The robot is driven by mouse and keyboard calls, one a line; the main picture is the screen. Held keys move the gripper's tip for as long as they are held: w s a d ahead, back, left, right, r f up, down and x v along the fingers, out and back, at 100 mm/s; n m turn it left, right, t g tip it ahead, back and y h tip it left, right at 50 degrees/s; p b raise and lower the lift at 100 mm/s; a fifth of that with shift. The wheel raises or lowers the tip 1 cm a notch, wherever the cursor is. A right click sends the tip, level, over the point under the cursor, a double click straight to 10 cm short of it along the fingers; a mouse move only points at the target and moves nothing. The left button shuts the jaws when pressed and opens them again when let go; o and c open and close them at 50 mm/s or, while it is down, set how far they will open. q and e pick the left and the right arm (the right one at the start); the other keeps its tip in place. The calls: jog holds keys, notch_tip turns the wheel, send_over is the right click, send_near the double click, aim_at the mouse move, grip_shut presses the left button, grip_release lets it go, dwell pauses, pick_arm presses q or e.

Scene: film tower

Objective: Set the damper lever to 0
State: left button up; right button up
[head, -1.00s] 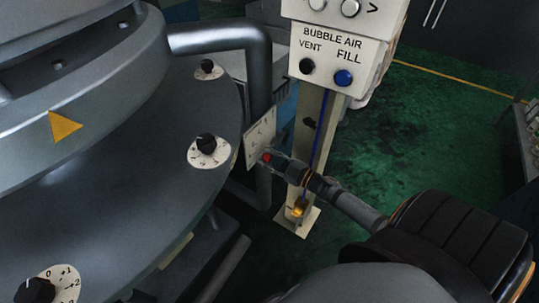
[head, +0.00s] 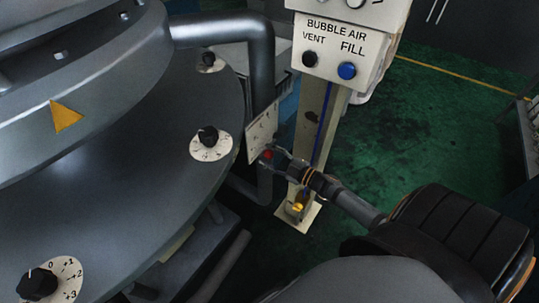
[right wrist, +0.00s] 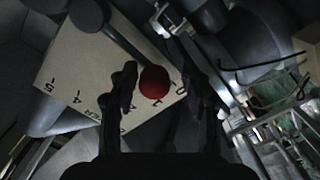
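The damper lever's red ball knob (head: 268,154) stands in front of a pale scale plate (head: 261,131) beside the round machine. My right gripper (head: 277,154) is at the knob. In the right wrist view, the red knob (right wrist: 154,82) lies between the two dark fingers of my right gripper (right wrist: 158,75). The left finger appears close to the knob, and a gap shows on the right side, so the gripper looks open around it. The scale plate (right wrist: 75,70) shows numbers, partly hidden by the fingers. My left gripper is not in view.
A post with a bubble air box (head: 336,48) stands just behind my right gripper. The round machine (head: 120,190) with several black dials fills the left. A thick pipe (head: 262,70) runs down behind the plate. Green floor (head: 420,120) is open at the right.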

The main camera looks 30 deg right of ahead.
jog(key=shift+d, duration=0.1)
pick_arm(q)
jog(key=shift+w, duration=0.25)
pick_arm(e)
jog(key=v, duration=1.2)
